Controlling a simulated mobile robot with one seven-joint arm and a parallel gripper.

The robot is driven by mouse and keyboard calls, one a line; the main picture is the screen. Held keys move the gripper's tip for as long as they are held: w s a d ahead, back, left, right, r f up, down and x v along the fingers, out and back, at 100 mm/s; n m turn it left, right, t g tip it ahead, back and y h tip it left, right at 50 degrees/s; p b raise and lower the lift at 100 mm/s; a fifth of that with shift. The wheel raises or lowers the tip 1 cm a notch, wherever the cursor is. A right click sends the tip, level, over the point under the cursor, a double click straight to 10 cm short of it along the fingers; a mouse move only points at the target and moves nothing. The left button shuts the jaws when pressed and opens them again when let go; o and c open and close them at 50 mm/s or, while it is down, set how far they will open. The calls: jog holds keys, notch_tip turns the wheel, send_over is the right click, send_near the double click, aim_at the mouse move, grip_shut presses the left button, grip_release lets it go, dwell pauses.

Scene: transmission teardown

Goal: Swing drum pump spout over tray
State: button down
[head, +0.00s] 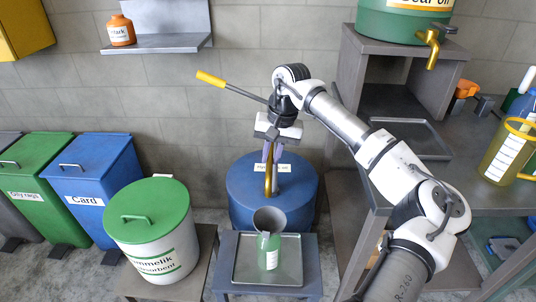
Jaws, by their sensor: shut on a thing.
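The blue drum (244,200) stands against the wall, with a label on its top. The drum pump has a grey lever with a yellow grip (211,79) pointing up and left. Its brass spout (271,184) hangs down in front of the drum. My gripper (269,154) is shut at the top of the spout, with purple finger parts on it; the exact contact is partly hidden. The grey tray (290,275) lies on a low stand in front of the drum. A dark funnel (270,219) sits in a green-and-white bottle (269,251) on the tray, below the spout in the picture.
A white bin with a green lid (149,213) stands left of the tray, with blue (92,172) and green bins beyond. A grey bench (387,206) with a flat tray and a yellow jug (503,150) is at right. A wall shelf (157,42) holds an orange bottle.

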jog(key=shift+w+r, duration=0.1)
jog(key=c, duration=1.4)
grip_release()
jog(key=shift+o, duration=0.2)
notch_tip(320, 180, up, 14)
jog(key=d, duration=0.2)
jog(key=shift+s+d+f+b, duration=0.2)
jog(key=shift+d+f+b, duration=0.05)
jog(key=shift+d+b, duration=0.15)
